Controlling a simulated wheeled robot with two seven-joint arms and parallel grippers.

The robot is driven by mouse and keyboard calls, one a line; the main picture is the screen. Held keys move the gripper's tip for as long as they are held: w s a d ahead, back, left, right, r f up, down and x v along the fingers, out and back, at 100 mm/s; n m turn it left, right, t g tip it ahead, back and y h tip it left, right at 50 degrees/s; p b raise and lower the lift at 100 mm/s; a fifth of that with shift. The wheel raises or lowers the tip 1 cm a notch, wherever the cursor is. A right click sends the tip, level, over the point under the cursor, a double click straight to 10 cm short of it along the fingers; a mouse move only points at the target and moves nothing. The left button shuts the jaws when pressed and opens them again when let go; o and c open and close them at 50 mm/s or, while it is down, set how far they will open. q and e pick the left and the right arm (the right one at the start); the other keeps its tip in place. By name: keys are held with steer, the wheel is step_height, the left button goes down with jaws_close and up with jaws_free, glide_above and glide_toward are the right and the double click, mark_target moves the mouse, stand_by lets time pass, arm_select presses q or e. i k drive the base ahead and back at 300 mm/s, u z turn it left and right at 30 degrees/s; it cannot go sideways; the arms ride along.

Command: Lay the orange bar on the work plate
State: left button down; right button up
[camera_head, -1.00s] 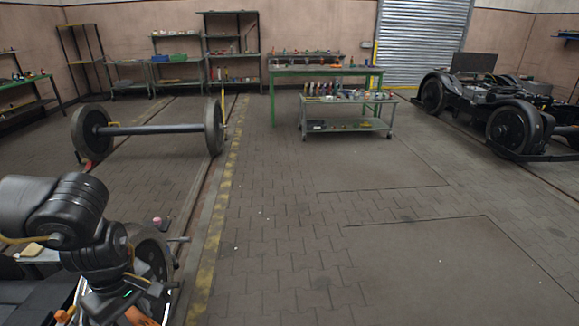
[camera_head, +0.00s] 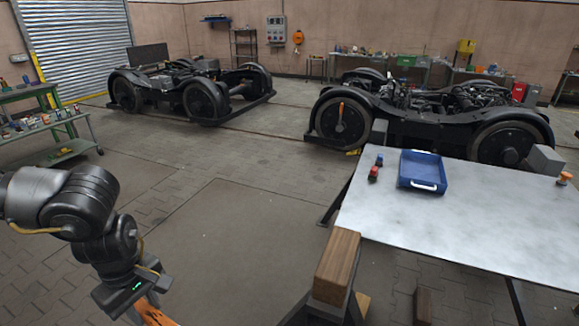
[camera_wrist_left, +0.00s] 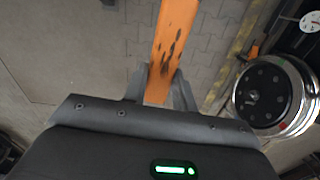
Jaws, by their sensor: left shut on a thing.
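The orange bar (camera_head: 156,312) shows only in part at the bottom left of the head view, under my left gripper (camera_head: 140,300). In the left wrist view the orange bar (camera_wrist_left: 170,45), with dark scuff marks, runs from between the jaws up past the top edge. My left gripper (camera_wrist_left: 162,88) is shut on it, a finger on each side. The work plate is probably the pale metal table top (camera_head: 440,215) at the right of the head view, well apart from the bar. My right gripper is not in view.
A blue tray (camera_head: 422,186), small red-and-black items (camera_head: 375,170), a grey block (camera_head: 544,160) and an orange-topped knob (camera_head: 565,178) are on the plate. A wooden beam (camera_head: 337,265) stands at its near left. Bogies (camera_head: 190,88) stand behind. Open floor (camera_head: 230,235) lies between.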

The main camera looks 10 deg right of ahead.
mark_target(381, 203)
steer(key=z, duration=1.65)
steer(key=i, duration=1)
steer(key=u, duration=0.05)
